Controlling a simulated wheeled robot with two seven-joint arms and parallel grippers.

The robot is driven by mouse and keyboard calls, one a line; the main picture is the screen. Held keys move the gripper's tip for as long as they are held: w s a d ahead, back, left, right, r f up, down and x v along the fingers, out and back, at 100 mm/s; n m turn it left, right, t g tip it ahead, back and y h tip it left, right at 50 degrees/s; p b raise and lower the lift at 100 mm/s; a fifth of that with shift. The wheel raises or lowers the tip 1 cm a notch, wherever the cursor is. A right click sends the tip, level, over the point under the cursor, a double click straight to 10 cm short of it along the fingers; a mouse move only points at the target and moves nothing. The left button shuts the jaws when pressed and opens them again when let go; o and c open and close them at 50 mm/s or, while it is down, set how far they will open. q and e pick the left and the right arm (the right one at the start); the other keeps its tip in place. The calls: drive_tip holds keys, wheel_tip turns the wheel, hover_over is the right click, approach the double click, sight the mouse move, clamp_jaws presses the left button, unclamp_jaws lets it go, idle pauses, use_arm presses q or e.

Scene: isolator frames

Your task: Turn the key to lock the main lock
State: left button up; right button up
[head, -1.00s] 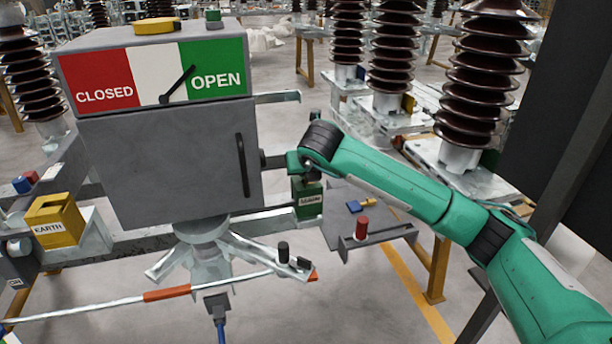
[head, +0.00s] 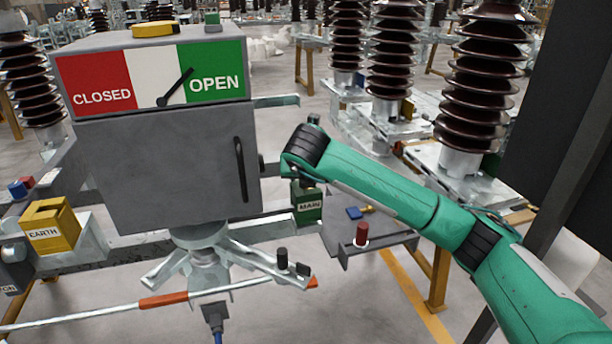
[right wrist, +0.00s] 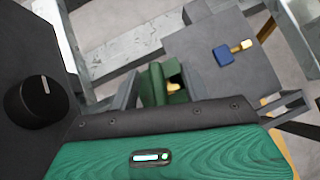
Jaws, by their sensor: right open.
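The green main lock (head: 308,207), labelled MAIN, sits at the lower right of the grey cabinet. It also shows at the centre of the right wrist view (right wrist: 155,85), with a small brass part at its right side. A key with a blue head (head: 354,213) and brass end lies on the grey shelf right of the lock. The key also shows in the right wrist view (right wrist: 224,55). My right gripper (head: 297,165) is just above the main lock, beside the cabinet. Its fingertips are hidden by my arm. My left gripper is out of view.
The grey cabinet (head: 165,160) has a handle, and its pointer lies toward OPEN. A yellow EARTH box (head: 48,225) is at the left. A red cylinder (head: 361,233) stands on the shelf (head: 390,238). A dark knob (right wrist: 38,100) is close at left in the right wrist view.

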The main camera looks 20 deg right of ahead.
drive_tip(key=o, duration=0.6)
drive_tip(key=shift+c, duration=0.2)
drive_tip(key=v, duration=1.3)
drive_tip(key=shift+s+r+b, duration=0.25)
drive_tip(key=shift+s+b, duration=0.05)
drive_tip(key=shift+b, duration=0.1)
